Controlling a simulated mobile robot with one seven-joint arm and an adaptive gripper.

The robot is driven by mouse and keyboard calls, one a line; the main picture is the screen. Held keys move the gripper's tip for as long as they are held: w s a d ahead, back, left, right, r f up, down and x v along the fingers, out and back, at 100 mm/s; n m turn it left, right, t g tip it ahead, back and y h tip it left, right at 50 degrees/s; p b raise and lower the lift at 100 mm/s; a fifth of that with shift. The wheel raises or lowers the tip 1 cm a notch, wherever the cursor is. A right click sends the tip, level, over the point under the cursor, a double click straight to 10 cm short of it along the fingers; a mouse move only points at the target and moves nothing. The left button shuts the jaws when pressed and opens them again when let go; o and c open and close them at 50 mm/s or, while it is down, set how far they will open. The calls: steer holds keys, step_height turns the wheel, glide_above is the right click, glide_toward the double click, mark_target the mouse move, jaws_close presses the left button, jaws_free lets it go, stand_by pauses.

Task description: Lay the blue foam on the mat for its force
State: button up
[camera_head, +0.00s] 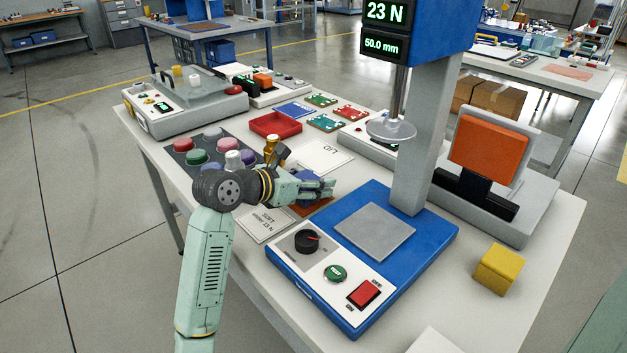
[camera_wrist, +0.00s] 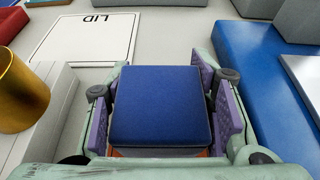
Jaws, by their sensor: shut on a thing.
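The blue foam (camera_wrist: 160,108) is a square block between the purple-padded fingers of my gripper (camera_wrist: 163,112) in the wrist view. My gripper is shut on it. In the head view my gripper (camera_head: 318,188) is left of the blue press, and the foam (camera_head: 305,180) is mostly hidden by the fingers. An orange-brown surface (camera_head: 312,207) shows beneath it; I cannot tell if the foam touches it. The grey square mat (camera_head: 374,232) lies bare on the blue press base, under the raised round plunger (camera_head: 391,128). The display (camera_head: 385,30) reads 23 N and 50.0 mm.
The press column (camera_head: 424,150) stands behind the mat. A black knob (camera_head: 307,241), a green button (camera_head: 335,273) and a red switch (camera_head: 364,293) are in front. A yellow block (camera_head: 497,269) sits at right. A white LID card (camera_head: 322,157) lies behind my gripper.

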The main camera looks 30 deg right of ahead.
steer(key=o, duration=1.2)
steer(key=shift+f, duration=0.1)
steer(key=shift+r+p, duration=0.3)
steer(key=shift+p, duration=0.05)
steer(key=b+v, duration=0.1)
steer(key=v, duration=0.2)
steer(key=b+v, duration=0.1)
steer(key=v, duration=0.3)
steer(key=b+v, duration=0.2)
steer(key=v, duration=0.1)
steer(key=shift+a+f, duration=0.2)
steer(key=shift+a, duration=0.2)
steer(key=shift+s+a+r, duration=0.15)
steer(key=shift+a+r, duration=0.2)
steer(key=shift+a, duration=0.2)
steer(key=shift+r, duration=0.1)
